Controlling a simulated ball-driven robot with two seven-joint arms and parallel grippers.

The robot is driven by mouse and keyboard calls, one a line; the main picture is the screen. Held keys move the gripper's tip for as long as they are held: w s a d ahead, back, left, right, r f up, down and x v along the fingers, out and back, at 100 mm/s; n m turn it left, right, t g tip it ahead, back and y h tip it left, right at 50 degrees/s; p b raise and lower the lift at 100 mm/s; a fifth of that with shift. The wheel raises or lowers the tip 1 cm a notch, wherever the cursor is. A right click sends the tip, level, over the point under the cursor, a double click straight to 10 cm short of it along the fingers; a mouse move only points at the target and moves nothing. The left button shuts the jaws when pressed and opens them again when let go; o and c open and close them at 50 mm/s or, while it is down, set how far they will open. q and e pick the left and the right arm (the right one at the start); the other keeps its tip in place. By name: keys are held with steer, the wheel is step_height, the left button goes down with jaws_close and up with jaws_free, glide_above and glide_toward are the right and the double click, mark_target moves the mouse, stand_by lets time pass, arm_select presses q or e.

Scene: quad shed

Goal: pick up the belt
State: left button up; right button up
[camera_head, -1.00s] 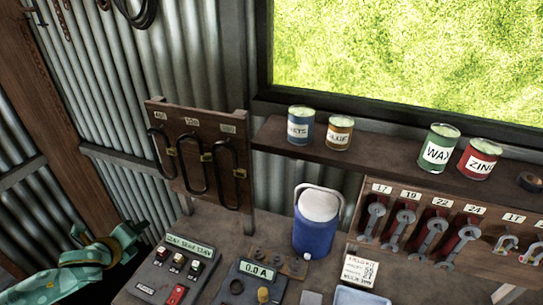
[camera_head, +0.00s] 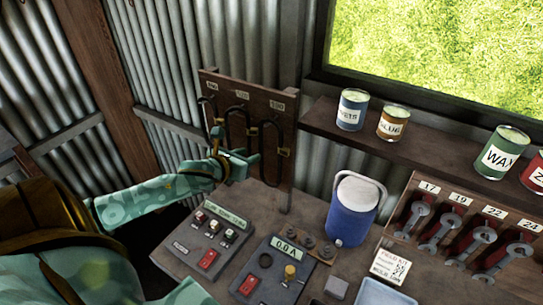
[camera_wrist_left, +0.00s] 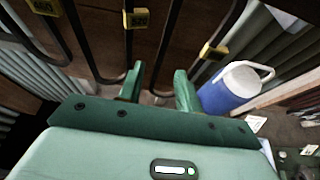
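Several black belts with yellow tags hang in loops on an upright wooden board (camera_head: 284,160). The right belt (camera_head: 266,172) hangs clear in the head view; the lower parts of the left and middle belts (camera_head: 229,120) are partly hidden by my left gripper. My left gripper (camera_head: 236,150) is in front of the board, at the lower end of the loops. In the left wrist view its two fingers (camera_wrist_left: 158,86) are apart, with the lower end of a belt (camera_wrist_left: 167,45) beyond them. I cannot tell whether it is between them. My right gripper is not in view.
Below the board, the bench carries a grey control box (camera_head: 208,240), a meter box (camera_head: 271,270) and a blue cooler (camera_head: 352,212). A shelf (camera_head: 420,152) with several cans and a wrench rack (camera_head: 455,215) stand to the right.

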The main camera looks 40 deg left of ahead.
mark_target(260, 153)
arm_select(q)
steer(key=x, duration=0.8)
steer(key=shift+d+f+p, duration=0.1)
steer(key=shift+f+p, duration=0.2)
steer(key=shift+f, duration=0.05)
jaws_close()
